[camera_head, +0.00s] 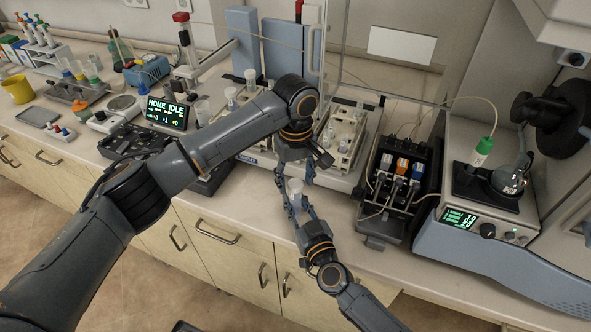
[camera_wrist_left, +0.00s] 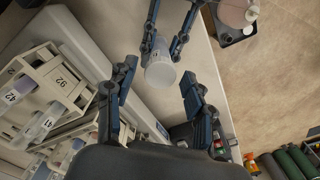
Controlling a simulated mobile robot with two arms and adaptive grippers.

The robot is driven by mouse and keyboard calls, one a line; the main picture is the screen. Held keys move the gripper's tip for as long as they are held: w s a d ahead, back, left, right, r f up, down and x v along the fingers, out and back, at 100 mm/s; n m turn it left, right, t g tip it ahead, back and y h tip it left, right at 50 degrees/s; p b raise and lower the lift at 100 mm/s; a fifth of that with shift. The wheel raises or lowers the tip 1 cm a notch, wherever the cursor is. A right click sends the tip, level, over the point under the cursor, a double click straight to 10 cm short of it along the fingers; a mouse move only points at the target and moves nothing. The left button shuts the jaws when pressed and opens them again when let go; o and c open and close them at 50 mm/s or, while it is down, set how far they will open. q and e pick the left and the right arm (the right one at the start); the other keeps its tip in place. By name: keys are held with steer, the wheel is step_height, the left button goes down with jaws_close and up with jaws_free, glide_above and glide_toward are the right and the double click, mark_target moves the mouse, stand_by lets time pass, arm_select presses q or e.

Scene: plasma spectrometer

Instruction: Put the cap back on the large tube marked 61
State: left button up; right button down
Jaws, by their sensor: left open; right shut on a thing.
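A translucent white tube-like piece (camera_head: 295,187) is held upright over the counter's front edge. My right gripper (camera_head: 297,204) is shut on it from the front. It also shows in the left wrist view (camera_wrist_left: 159,74), between the fingers of the right gripper (camera_wrist_left: 166,45). My left gripper (camera_head: 293,174) is open just above and behind it. In the left wrist view the left gripper's fingers (camera_wrist_left: 155,93) stand apart on either side of the piece, without visible contact. I cannot read a mark 61 on it, and I cannot make out a separate cap.
A white tube rack (camera_wrist_left: 45,70) with labels such as 42, 41 and 92 stands beside the left gripper. A black block with coloured-label modules (camera_head: 400,180) is right of the grippers. A spectrometer (camera_head: 490,215) stands farther right. The counter front (camera_head: 345,205) has little clear room.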

arm_select(q)
jaws_close()
stand_by(0.3)
steer(key=m, duration=0.5)
steer(key=shift+m, duration=0.4)
steer(key=m, duration=0.4)
steer(key=shift+f, duration=0.1)
steer(key=m, duration=0.4)
steer(key=shift+m, duration=0.3)
steer(key=m, duration=0.4)
steer(key=shift+m, duration=0.4)
steer(key=shift+o, duration=0.5)
jaws_free()
